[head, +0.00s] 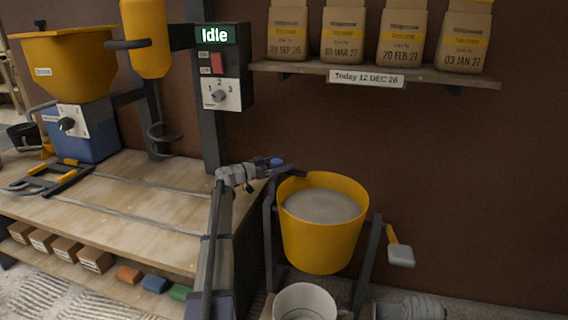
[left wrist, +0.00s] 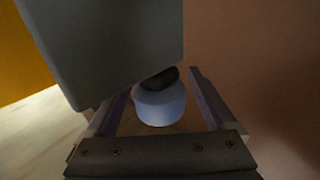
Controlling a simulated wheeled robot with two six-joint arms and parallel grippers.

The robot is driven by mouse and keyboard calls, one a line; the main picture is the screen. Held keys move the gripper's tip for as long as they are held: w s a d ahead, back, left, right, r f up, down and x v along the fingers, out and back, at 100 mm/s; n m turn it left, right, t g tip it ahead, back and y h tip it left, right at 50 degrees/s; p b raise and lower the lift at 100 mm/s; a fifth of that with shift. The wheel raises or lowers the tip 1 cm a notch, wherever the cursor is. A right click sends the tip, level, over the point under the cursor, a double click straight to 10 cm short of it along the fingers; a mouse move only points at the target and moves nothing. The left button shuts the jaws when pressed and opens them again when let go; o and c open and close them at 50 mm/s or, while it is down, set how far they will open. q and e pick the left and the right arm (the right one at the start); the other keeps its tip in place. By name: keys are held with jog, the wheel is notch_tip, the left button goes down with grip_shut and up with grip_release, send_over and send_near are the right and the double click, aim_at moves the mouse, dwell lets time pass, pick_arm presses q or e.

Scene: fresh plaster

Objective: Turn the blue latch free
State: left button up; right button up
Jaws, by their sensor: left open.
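The blue latch (head: 277,162) is a small round knob at the upper left of the stand that holds the yellow bucket (head: 322,240). My left gripper (head: 272,166) is at the latch. In the left wrist view the latch (left wrist: 160,105) shows as a pale blue cylinder with a dark top. It lies between the two open fingers of my left gripper (left wrist: 162,102), with a visible gap on the right side. A large grey block (left wrist: 110,45) in that view hides part of the left finger. The bucket is upright and holds grey plaster (head: 322,205).
A white container (head: 305,303) stands below the bucket. A grey-ended yellow handle (head: 399,245) is right of the stand. The workbench (head: 140,215) is on the left, under a yellow hopper (head: 65,65). A control box (head: 222,75) reads "Idle". Dated bags stand on a shelf (head: 450,78).

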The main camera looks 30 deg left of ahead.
pick_arm(q)
jog(key=shift+w+d, duration=0.1)
jog(key=shift+w, duration=0.1)
grip_shut()
dwell(0.7)
